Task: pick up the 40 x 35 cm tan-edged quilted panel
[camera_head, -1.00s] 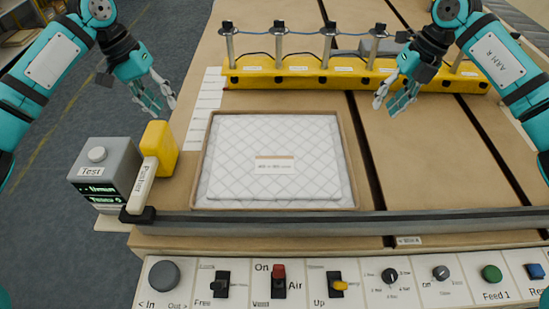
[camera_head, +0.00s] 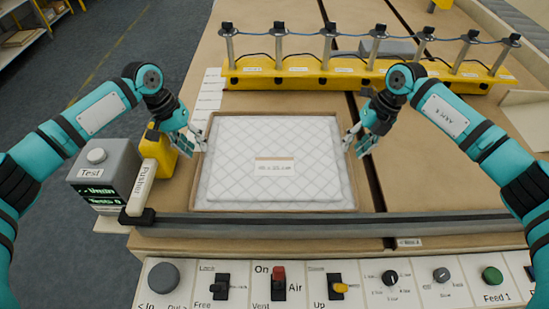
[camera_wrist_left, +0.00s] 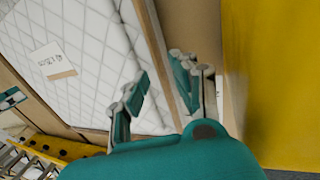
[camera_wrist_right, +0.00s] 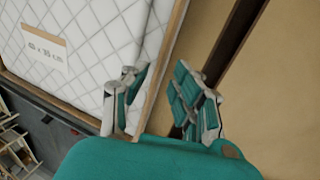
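The white quilted panel (camera_head: 273,150) with a tan edge lies flat on the table in the head view. A paper label (camera_head: 275,167) with a tan strip sits near its middle. It also shows in the left wrist view (camera_wrist_left: 85,60) and the right wrist view (camera_wrist_right: 85,50). My left gripper (camera_head: 198,146) is open above the panel's left edge, its fingers either side of the tan edge (camera_wrist_left: 152,50). My right gripper (camera_head: 350,143) is open at the right edge, its fingers either side of the tan edge (camera_wrist_right: 165,75). Neither visibly touches the panel.
A yellow bar (camera_head: 300,78) with several posts stands behind the panel. A yellow block (camera_head: 160,147) and a grey Test box (camera_head: 102,165) stand at the left. A grey rail (camera_head: 320,226) and a control panel (camera_head: 365,280) run along the front.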

